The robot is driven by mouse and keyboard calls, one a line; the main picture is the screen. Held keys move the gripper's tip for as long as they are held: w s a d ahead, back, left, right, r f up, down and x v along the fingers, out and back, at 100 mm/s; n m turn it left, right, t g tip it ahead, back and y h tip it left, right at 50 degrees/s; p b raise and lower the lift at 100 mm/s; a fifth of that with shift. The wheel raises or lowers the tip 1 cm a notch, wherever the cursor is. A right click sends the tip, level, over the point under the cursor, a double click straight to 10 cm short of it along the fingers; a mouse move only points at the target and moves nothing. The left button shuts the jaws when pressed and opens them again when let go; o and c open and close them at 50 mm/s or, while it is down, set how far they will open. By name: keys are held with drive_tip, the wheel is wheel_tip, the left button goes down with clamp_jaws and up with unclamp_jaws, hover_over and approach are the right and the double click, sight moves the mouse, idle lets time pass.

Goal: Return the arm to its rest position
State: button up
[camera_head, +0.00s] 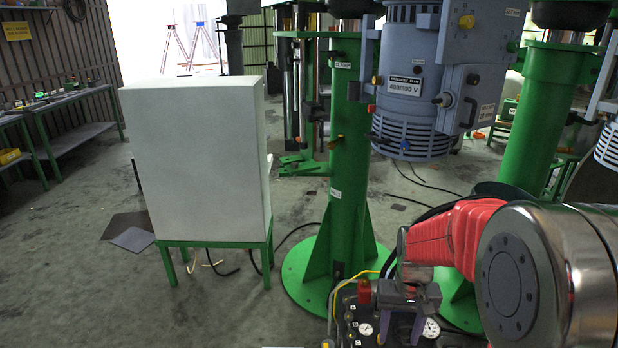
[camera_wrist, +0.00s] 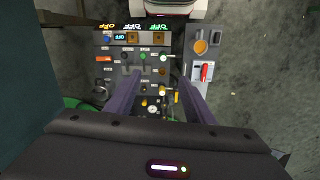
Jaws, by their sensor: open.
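My gripper (camera_head: 402,322) is at the bottom right of the head view, low in front of the green column of the disperser. In the wrist view my gripper (camera_wrist: 162,100) shows as two dark purple fingers standing apart, with nothing between them. Beyond the fingers is a control panel (camera_wrist: 115,62) with coloured buttons, switches and gauges. The panel's gauges also show beneath my gripper in the head view (camera_head: 366,329). I cannot tell how far the fingertips are from the panel.
A white cabinet (camera_head: 200,160) on a green stand is left of the green column (camera_head: 348,190). The blue-grey disperser motor (camera_head: 405,85) hangs above. A side panel with a red switch (camera_wrist: 206,71) adjoins the control panel. Cables lie on the floor. Open floor (camera_head: 70,240) is at left.

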drive_tip(key=s+a+r+t, duration=0.2)
drive_tip(key=s+r+t, duration=0.1)
drive_tip(key=s+r, duration=0.5)
drive_tip(key=s+a+r+n+t, duration=0.1)
drive_tip(key=s+a+r+t, duration=0.2)
drive_tip(key=s+r, duration=0.6)
drive_tip(key=shift+s+r, duration=0.25)
drive_tip(key=shift+a, duration=0.1)
drive_tip(key=shift+c, duration=0.5)
